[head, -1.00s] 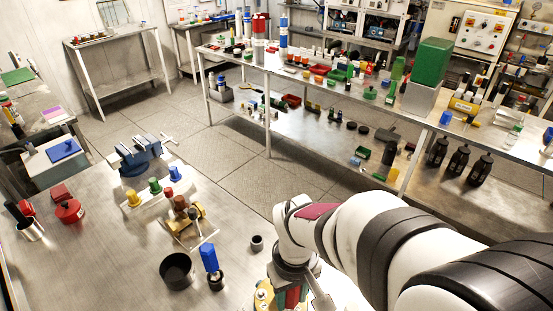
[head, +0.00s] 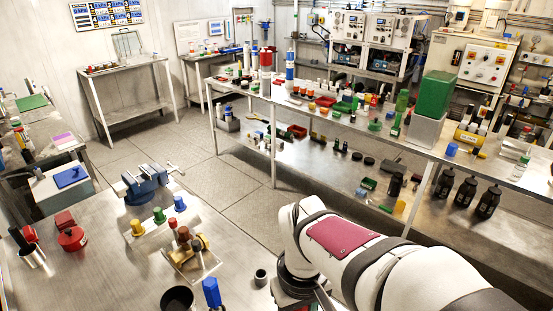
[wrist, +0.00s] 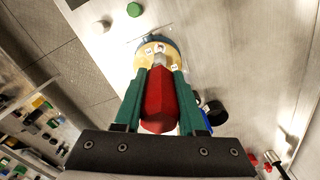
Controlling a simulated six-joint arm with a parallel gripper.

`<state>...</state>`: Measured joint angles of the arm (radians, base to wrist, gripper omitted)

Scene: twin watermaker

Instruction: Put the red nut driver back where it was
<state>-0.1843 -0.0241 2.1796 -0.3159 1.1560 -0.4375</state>
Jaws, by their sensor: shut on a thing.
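In the wrist view my gripper (wrist: 158,75) has its two green fingers shut on the red nut driver (wrist: 158,108), one on each side of the handle. A pale metal part shows beyond the handle, in front of a round yellow disc (wrist: 145,58) with small white tags. I cannot tell whether the driver touches the disc. A pale stand (head: 160,228) on the bench carries a yellow handle (head: 138,228), a green handle (head: 159,215) and a blue handle (head: 180,203), all upright.
A blue vise (head: 145,187) stands behind the stand. A clear plate with brass parts (head: 190,255) lies in front of it. A black cup (head: 177,298), a blue-handled tool (head: 211,292) and a small dark cup (head: 261,278) stand near my gripper.

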